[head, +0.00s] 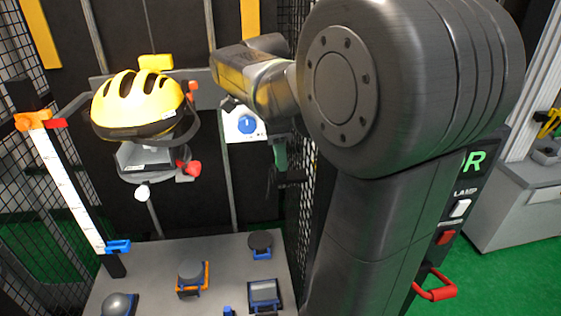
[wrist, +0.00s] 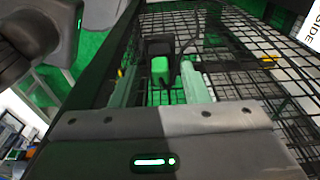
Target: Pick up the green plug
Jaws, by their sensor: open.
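The green plug (wrist: 160,66) shows in the wrist view as a small green block at the front of a black box-shaped part (wrist: 158,45). My gripper (wrist: 161,78) is open, with its two pale green fingers reaching up on either side of the plug in the picture. The plug appears between or just beyond the fingertips; I cannot tell the exact depth, and no contact is clear. In the head view a green piece (head: 280,155) hangs below my wrist, and I cannot tell whether it is a finger or the plug.
Black wire mesh (wrist: 235,65) fills the right of the wrist view, close to my gripper. In the head view a yellow helmet (head: 138,104) sits on a carriage at left. A grey panel (head: 222,262) with several controls lies below. A black cable (wrist: 190,50) runs beside the plug.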

